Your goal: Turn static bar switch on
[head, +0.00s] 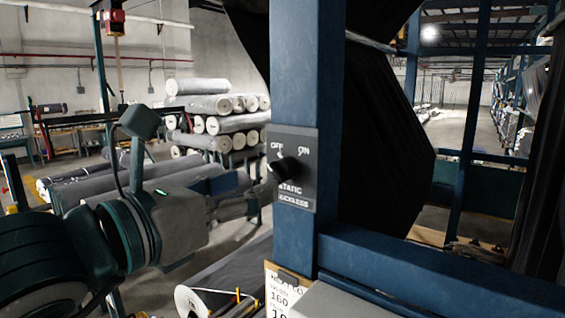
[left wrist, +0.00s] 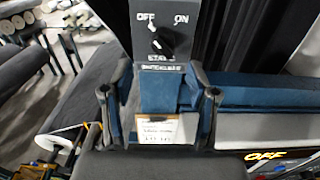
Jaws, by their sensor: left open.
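The static bar switch is a grey panel (head: 296,190) marked OFF and ON on a blue post. It also shows at the top of the left wrist view (left wrist: 180,47). Its black knob (left wrist: 160,41) has a white mark that points up and left, toward OFF; the knob shows in the head view too (head: 289,170). My left gripper (head: 266,187) comes in from the left, close to the knob. In the left wrist view its two fingers (left wrist: 161,75) are apart, with the knob above the gap and nothing held. My right gripper is not in view.
The blue post (head: 308,60) and blue crossbeam (head: 430,270) frame the switch. A black sheet (head: 385,130) hangs behind the post. A paper label (head: 285,290) is below the panel. Grey rolls (head: 215,122) are stacked at the back left.

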